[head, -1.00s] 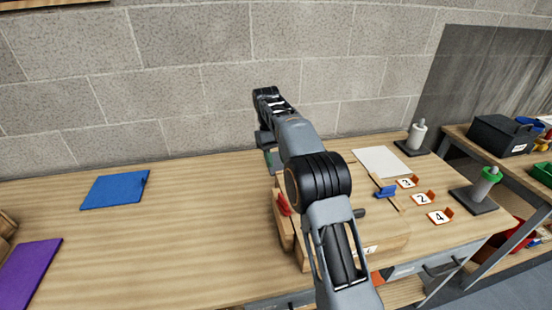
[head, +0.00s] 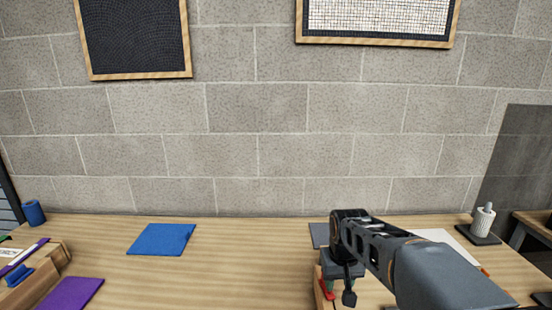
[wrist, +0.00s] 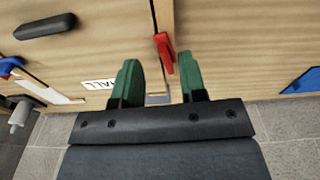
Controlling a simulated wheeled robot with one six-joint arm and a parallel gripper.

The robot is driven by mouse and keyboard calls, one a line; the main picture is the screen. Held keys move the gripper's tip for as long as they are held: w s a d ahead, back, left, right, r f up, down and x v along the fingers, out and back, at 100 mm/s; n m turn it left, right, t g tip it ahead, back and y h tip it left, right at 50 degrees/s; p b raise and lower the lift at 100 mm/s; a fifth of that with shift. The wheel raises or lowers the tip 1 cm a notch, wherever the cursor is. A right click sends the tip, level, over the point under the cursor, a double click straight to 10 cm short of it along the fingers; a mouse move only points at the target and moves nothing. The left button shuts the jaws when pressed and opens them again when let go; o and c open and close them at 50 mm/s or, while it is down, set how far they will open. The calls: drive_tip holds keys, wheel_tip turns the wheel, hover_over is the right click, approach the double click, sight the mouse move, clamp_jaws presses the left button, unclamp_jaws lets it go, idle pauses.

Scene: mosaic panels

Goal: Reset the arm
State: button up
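My gripper (wrist: 159,72) shows in the wrist view with its two green fingers apart and nothing clearly held between them. A red piece (wrist: 164,52) shows near the right finger against a wooden surface; I cannot tell whether they touch. In the head view my arm reaches in from the lower right, over the right part of the workbench (head: 210,285). The fingertips are not clear there. A red piece (head: 326,289) shows just below the wrist, beside a wooden edge.
A blue sheet (head: 161,239) and a purple sheet (head: 70,294) lie on the left of the bench. A white bottle (head: 484,219) stands on a dark base at the right. Framed panels (head: 133,38) hang on the block wall. The bench between blue sheet and arm is clear.

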drive_tip(key=s+d+r+t, duration=0.1)
drive_tip(key=s+r+t, duration=0.1)
drive_tip(key=s, duration=1.1)
drive_tip(key=shift+r+m+t, duration=0.3)
drive_tip(key=shift+r+t, duration=0.1)
drive_tip(key=shift+t, duration=0.5)
